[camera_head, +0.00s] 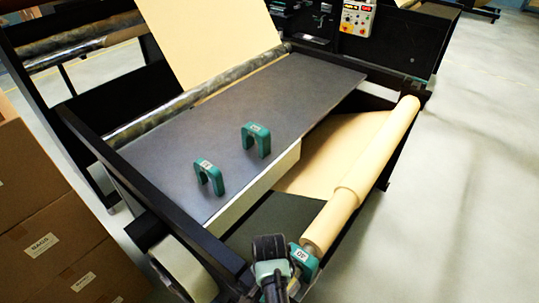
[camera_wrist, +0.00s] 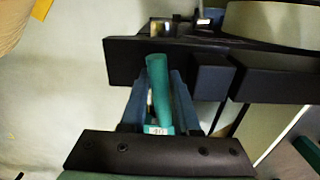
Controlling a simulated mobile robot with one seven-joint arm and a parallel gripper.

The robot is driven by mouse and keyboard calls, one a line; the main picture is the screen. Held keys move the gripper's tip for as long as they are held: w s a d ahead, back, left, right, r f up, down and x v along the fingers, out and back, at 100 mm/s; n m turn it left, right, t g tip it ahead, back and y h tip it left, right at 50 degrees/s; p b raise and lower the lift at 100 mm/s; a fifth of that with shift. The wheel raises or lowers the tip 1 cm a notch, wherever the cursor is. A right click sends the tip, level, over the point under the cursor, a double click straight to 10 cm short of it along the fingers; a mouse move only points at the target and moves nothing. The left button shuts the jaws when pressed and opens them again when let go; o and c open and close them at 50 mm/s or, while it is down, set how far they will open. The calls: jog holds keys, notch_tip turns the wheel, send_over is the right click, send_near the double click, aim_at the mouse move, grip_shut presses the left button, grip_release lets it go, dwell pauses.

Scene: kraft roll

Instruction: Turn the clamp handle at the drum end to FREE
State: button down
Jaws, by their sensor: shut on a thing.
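My gripper (camera_wrist: 160,95) is shut on a narrow green piece (camera_wrist: 160,85), with one finger along each side. A small white label, seemingly reading 40, shows at its near end in the wrist view. In the head view my gripper (camera_head: 272,285) is at the bottom, beside a green labelled part (camera_head: 305,262) at the near end of the kraft roll (camera_head: 362,175). This looks like the held piece. I cannot make out a clamp handle for certain, nor any FREE marking.
Two green arch-shaped blocks with labels stand on the dark table (camera_head: 290,95): one in front (camera_head: 208,178), one farther right (camera_head: 256,139). A black frame bar (camera_wrist: 150,60) runs close beyond my fingers. Stacked cartons (camera_head: 40,190) stand left. The floor at right is clear.

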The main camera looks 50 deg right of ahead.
jog(key=c, duration=0.8)
grip_release()
jog(key=shift+o, duration=0.2)
notch_tip(320, 180, up, 13)
jog(key=b, duration=0.1)
jog(key=shift+b, duration=0.3)
